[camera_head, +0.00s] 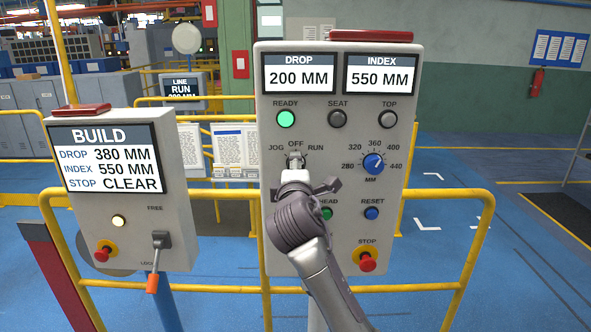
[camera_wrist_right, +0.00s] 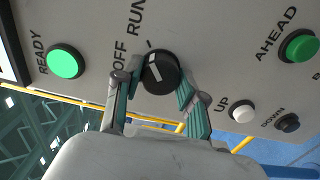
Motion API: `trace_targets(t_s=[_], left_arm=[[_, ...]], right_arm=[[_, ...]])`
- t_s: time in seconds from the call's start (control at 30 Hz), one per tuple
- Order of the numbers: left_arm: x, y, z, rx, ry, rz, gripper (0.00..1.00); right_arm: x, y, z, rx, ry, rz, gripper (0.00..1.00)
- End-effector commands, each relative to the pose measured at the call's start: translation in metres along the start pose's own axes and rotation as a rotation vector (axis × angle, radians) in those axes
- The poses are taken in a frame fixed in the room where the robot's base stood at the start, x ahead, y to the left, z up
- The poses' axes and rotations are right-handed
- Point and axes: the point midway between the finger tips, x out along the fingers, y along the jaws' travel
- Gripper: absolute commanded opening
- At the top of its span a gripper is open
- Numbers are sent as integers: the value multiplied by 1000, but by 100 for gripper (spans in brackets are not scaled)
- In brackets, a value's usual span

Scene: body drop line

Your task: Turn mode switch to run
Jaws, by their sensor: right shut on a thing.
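The mode switch (camera_wrist_right: 160,72) is a round black knob with a white mark, on the grey control panel (camera_head: 335,215). Its labels JOG, OFF and RUN arc above it in the head view. My right gripper (camera_head: 296,168) reaches up to it and covers most of it there. In the right wrist view my right gripper (camera_wrist_right: 156,84) is shut on the knob, one finger on each side. My left gripper is out of view.
The index dial (camera_head: 374,164), the green AHEAD button (camera_head: 326,213), the blue RESET button (camera_head: 372,213) and the red STOP button (camera_head: 367,262) sit nearby. The build box (camera_head: 125,225) with an orange-tipped lever (camera_head: 153,282) stands left. A yellow rail (camera_head: 215,193) runs behind.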

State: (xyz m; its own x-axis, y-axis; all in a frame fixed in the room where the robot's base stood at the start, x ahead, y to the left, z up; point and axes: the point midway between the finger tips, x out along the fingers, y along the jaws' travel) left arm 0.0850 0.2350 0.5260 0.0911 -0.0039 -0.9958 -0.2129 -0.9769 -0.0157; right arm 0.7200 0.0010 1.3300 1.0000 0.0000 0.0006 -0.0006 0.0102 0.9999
Motion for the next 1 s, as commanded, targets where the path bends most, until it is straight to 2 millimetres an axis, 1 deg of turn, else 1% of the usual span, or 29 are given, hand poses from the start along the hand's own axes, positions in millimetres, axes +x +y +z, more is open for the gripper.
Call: trace_targets(t_s=[0.03,0.1,0.17,0.47,0.57,0.67,0.9,1.0], left_arm=[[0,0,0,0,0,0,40],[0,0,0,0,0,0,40],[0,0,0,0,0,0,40],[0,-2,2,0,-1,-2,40],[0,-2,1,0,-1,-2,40],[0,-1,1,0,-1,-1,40],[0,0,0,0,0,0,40],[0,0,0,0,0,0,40]], right_arm=[[0,-2,0,3,0,-5,45],[0,-2,0,2,0,-5,57],[0,-2,0,2,0,-4,66],[-1,-1,0,0,0,-1,66],[-6,-1,0,0,0,-1,66],[-20,-1,0,2,1,0,66],[-72,-2,0,1,2,-2,66],[-91,-1,0,3,1,-2,66]])
